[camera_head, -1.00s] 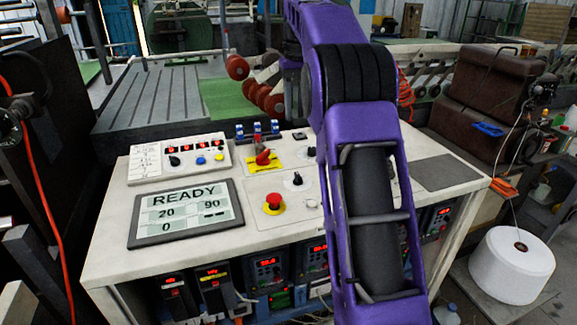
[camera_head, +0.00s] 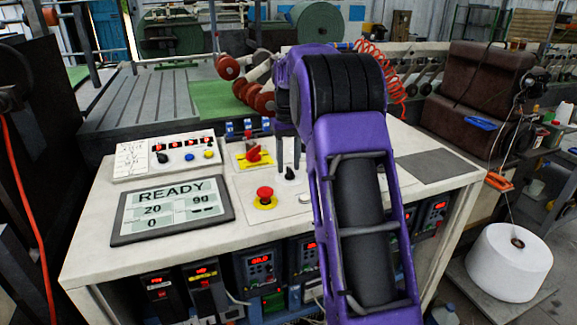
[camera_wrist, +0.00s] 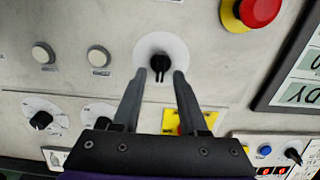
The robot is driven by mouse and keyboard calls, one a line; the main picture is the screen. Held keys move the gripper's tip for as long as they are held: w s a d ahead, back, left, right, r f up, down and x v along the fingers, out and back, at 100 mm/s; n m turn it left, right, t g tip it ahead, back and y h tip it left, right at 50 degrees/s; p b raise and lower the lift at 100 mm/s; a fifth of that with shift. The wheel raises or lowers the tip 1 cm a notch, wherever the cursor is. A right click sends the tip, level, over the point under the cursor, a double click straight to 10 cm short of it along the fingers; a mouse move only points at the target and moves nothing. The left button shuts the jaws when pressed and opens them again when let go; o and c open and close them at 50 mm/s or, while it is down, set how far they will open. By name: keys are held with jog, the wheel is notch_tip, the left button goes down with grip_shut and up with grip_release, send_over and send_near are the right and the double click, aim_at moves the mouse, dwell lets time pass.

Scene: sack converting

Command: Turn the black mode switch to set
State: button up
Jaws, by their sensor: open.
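A black knob on a round white dial (camera_wrist: 160,65) sits on the panel in the wrist view, its pointer toward my gripper. It also shows in the head view, the black knob (camera_head: 290,174) being right of the red stop button. Any label saying which switch it is cannot be read. My gripper (camera_wrist: 160,74) is open, its fingertips on either side of the knob's lower part with a gap at each side. In the head view my gripper (camera_head: 289,166) points down at the knob. Whether a finger touches the panel cannot be told.
A red stop button (camera_head: 265,194) on a yellow ring and a red-yellow rotary switch (camera_head: 253,154) are close left. The READY display (camera_head: 172,208) lies further left. Two pale buttons (camera_wrist: 98,57) and two other black knobs (camera_wrist: 40,120) share the panel.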

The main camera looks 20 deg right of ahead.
jog(key=shift+f, duration=0.25)
grip_shut()
jog(key=shift+r+n+p, duration=0.15)
jog(key=shift+n+p, duration=0.15)
jog(key=shift+p, duration=0.15)
jog(key=shift+n+p, duration=0.3)
jog(key=shift+p, duration=0.05)
jog(key=shift+a+r+n+p, duration=0.1)
jog(key=shift+a+n+p, duration=0.05)
jog(key=shift+n+p, duration=0.9)
jog(key=n+p, duration=0.1)
jog(key=n, duration=0.1)
jog(key=n+p, duration=0.2)
jog(key=n, duration=0.1)
jog(key=shift+s+a+n, duration=0.1)
jog(key=shift+a+n, duration=0.1)
jog(key=shift+n, duration=0.05)
jog(key=shift+f, duration=0.2)
